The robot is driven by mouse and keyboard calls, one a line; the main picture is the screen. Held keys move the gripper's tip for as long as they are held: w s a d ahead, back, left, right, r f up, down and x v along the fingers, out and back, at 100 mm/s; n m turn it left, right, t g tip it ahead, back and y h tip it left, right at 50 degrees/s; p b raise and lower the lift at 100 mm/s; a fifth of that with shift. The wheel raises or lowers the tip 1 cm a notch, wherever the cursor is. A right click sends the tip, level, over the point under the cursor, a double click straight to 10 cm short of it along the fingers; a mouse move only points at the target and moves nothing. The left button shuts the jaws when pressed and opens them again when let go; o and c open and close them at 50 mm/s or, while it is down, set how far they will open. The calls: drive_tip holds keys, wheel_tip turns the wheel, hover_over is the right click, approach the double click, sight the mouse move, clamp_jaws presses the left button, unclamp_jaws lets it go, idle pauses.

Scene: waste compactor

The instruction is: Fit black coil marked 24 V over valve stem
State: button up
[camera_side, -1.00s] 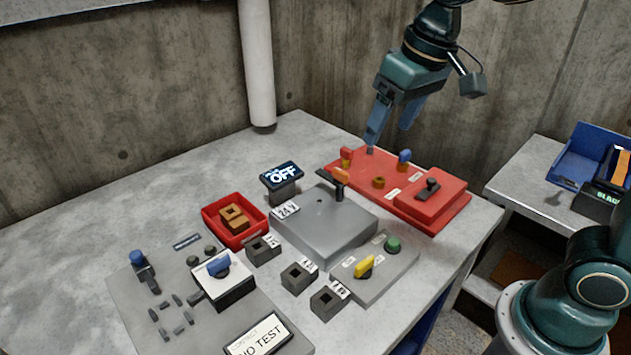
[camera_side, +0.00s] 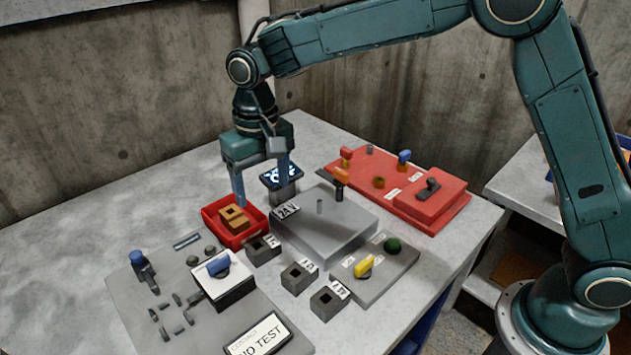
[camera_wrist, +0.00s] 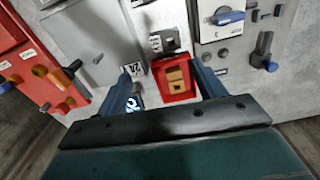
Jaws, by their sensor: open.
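Several dark square coils with holes stand in front: one near the red tray (camera_side: 262,251), one in the middle (camera_side: 298,278) and one nearest the camera (camera_side: 328,302). Their small labels are too blurred to read surely. My gripper (camera_side: 262,188) is open and empty above the red tray's back edge. In the wrist view, the red tray (camera_wrist: 191,68) lies between my gripper's fingers (camera_wrist: 166,85).
The red tray (camera_side: 209,224) holds brown square coils (camera_side: 233,217). A panel with a blue knob (camera_side: 219,264), a yellow-switch panel (camera_side: 350,289) and a red panel (camera_side: 440,208) surround the box. Bare table lies at left.

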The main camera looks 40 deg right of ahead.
sight(263, 243)
drive_tip(key=shift+w+a+f, duration=0.3)
drive_tip(key=shift+a+f, duration=0.35)
drive_tip(key=shift+f, duration=0.15)
drive_tip(key=shift+f, duration=4.3)
drive_tip(key=shift+f, duration=0.1)
drive_tip(key=shift+w+f, duration=0.1)
drive_tip(key=shift+f, duration=2.4)
drive_tip(key=shift+c, duration=0.4)
drive_tip(key=c, duration=0.8)
